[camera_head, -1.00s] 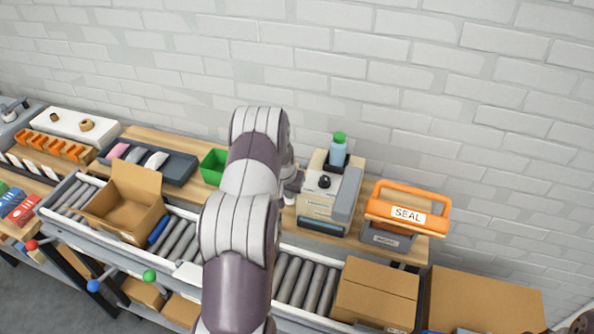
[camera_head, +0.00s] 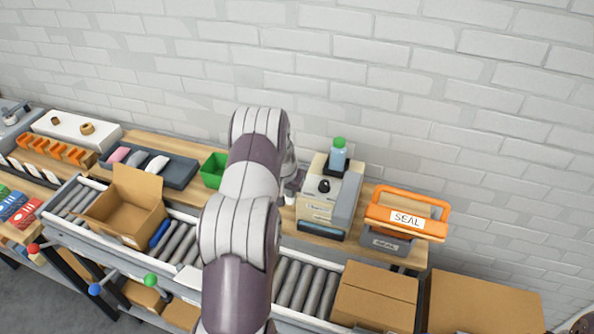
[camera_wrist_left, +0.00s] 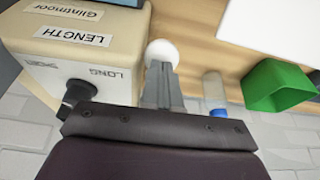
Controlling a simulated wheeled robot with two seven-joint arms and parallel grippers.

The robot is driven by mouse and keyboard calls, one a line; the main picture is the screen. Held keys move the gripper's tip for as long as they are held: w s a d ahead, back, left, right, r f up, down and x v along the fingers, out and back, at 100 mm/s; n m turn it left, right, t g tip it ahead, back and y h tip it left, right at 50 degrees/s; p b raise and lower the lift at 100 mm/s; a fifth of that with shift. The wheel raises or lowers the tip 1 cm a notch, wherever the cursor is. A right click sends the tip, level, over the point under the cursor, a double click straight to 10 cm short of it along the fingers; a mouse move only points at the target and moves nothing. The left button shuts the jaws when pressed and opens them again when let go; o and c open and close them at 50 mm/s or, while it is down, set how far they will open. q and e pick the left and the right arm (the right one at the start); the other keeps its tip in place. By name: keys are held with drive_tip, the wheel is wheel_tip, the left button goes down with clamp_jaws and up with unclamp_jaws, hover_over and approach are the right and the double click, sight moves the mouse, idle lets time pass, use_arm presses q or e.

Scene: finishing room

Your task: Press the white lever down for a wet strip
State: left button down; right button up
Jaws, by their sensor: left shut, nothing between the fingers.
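The beige dispenser machine (camera_head: 317,207) stands on the wooden shelf, with a black knob on top and a grey side. In the left wrist view its side (camera_wrist_left: 95,50) shows a "LENGTH" label and a black dial. The white lever's round end (camera_wrist_left: 162,52) shows beside the machine, right at the tips of my left gripper (camera_wrist_left: 163,75). The gripper is shut and empty; I cannot tell whether it touches the lever. In the head view my left arm hides most of the lever and gripper (camera_head: 292,186). My right gripper is not in view.
A roller conveyor (camera_head: 300,287) with an open carton (camera_head: 125,205) and a closed carton (camera_head: 375,297) runs in front.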

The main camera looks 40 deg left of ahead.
use_arm(q)
wheel_tip(320, 180, up, 8)
drive_tip(key=w+p, duration=0.1)
drive_tip(key=p, duration=0.2)
drive_tip(key=shift+w+a+p, duration=0.3)
drive_tip(key=shift+w+p, duration=0.05)
drive_tip(key=shift+f, duration=0.1)
idle(0.5)
wheel_tip(320, 180, up, 5)
drive_tip(key=p, duration=0.3)
idle(0.4)
